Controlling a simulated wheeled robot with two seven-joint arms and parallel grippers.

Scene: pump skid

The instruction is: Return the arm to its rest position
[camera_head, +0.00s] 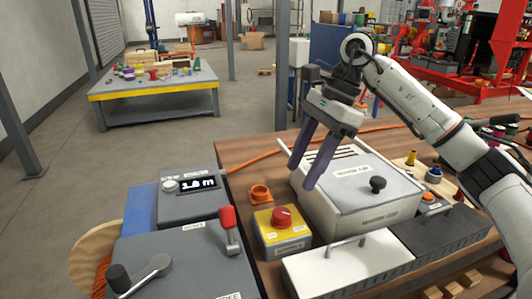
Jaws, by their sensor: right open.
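My right arm (432,110) comes in from the right and is raised over the bench, bent at the wrist. My right gripper (302,177) points down and slightly left, with its purple fingers apart and nothing between them. It hangs in front of the back left part of a white lidded box (345,217); I cannot tell the exact gap. The box has a black knob (377,184) on top. My left gripper is not in view.
A yellow box with a red knob (282,217), an orange ring (260,194) and a white handled cover (345,268) are close by. Left are a grey display unit (190,207) and a red-handled lever (228,218). Open floor (150,150) lies behind; a post (281,65) stands beyond the bench.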

